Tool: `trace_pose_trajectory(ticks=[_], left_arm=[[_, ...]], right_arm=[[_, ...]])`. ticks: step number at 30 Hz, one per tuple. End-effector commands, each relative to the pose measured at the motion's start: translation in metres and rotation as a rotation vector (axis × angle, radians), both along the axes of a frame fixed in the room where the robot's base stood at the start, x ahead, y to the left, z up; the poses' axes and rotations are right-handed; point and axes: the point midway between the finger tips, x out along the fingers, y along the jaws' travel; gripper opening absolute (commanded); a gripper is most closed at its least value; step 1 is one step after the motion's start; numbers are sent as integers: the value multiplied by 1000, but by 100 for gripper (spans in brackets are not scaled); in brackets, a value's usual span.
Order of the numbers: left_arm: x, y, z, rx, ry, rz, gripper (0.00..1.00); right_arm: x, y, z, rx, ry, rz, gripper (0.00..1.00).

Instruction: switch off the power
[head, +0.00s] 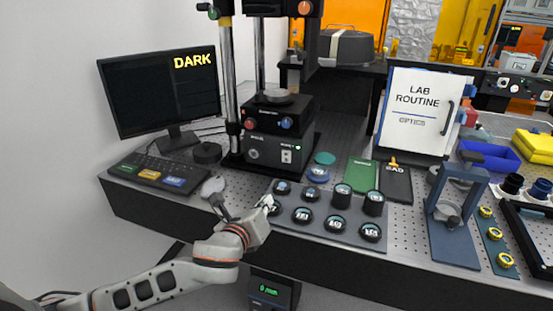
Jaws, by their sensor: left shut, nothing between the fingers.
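The interferometer's black base box (268,153) stands at the back of the bench, left of centre. Its front panel has a round knob or socket, a small pale switch (286,156) and a small green light that is lit. The switch is too small to tell its position. A black unit (279,114) with a red knob and a blue knob sits on top. The monitor (160,92) at the left reads DARK. My right gripper is out of view.
A grey tray (338,236) holds several round black parts. A LAB ROUTINE board (417,112) and a blue stand (452,240) are at the right. The vertical posts (230,75) rise behind the box.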

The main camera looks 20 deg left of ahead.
Motion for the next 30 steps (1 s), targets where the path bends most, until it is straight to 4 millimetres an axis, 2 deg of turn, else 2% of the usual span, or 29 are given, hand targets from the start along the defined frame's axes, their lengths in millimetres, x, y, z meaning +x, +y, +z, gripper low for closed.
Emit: trace_pose_trajectory(ticks=[3, 10, 25, 30], left_arm=[[21, 5, 18, 206, -49, -64, 0], [41, 15, 34, 446, -93, -123, 0], [46, 16, 36, 491, -100, -132, 0], [61, 16, 33, 490, -100, -130, 0]], right_arm=[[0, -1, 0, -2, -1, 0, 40], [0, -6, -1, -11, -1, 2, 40], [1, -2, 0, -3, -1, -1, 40], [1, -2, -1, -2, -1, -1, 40]])
